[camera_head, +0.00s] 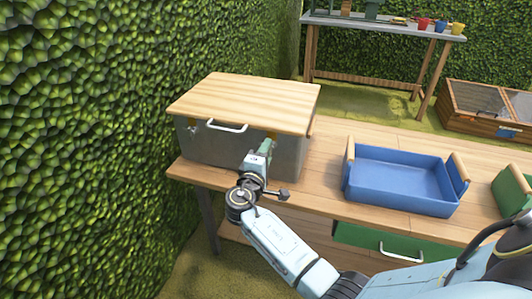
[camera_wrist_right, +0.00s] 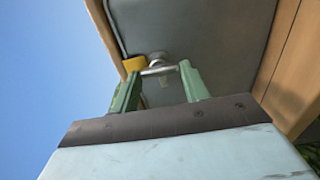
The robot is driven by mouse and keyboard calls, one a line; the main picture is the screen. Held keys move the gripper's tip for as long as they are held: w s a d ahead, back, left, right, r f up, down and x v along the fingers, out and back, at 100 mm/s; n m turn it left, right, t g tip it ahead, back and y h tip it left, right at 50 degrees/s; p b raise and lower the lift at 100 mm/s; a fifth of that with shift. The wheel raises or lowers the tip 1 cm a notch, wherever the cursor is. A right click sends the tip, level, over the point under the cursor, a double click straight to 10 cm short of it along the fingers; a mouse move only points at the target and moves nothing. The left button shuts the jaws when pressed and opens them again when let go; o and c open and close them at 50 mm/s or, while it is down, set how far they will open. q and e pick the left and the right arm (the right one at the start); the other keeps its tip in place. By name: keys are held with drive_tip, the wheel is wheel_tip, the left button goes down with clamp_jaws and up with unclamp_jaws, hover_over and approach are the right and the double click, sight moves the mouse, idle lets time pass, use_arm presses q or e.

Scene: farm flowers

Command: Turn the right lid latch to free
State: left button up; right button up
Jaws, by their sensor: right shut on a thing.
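A grey metal box (camera_head: 213,148) with a flat wooden lid (camera_head: 245,100) stands on the wooden bench. A white handle (camera_head: 227,127) is on its front, and the left latch (camera_head: 192,124) shows beside it. My right gripper (camera_head: 267,145) is at the right part of the box front and mostly hides the right latch there. In the right wrist view, its green fingers are on both sides of the right latch (camera_wrist_right: 157,69), a metal lever on a round pivot beside a yellow piece (camera_wrist_right: 134,64). The fingers are shut on this lever. My left gripper is out of view.
A blue tray (camera_head: 400,201) with wooden ends stands on the bench to the right, and a green container (camera_head: 511,190) is further right. A green drawer (camera_head: 385,243) is under the bench top. A leafy hedge (camera_head: 80,140) rises close on the left.

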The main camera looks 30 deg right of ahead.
idle(0.3)
drive_tip(key=o, duration=1)
drive_tip(key=shift+s+a, duration=0.1)
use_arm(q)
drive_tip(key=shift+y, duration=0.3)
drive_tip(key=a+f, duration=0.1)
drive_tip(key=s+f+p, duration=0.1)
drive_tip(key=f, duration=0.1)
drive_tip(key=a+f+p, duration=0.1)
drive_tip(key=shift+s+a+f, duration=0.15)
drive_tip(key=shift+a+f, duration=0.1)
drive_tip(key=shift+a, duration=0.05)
use_arm(e)
drive_tip(key=v, duration=1.3)
drive_tip(key=shift+s, duration=0.1)
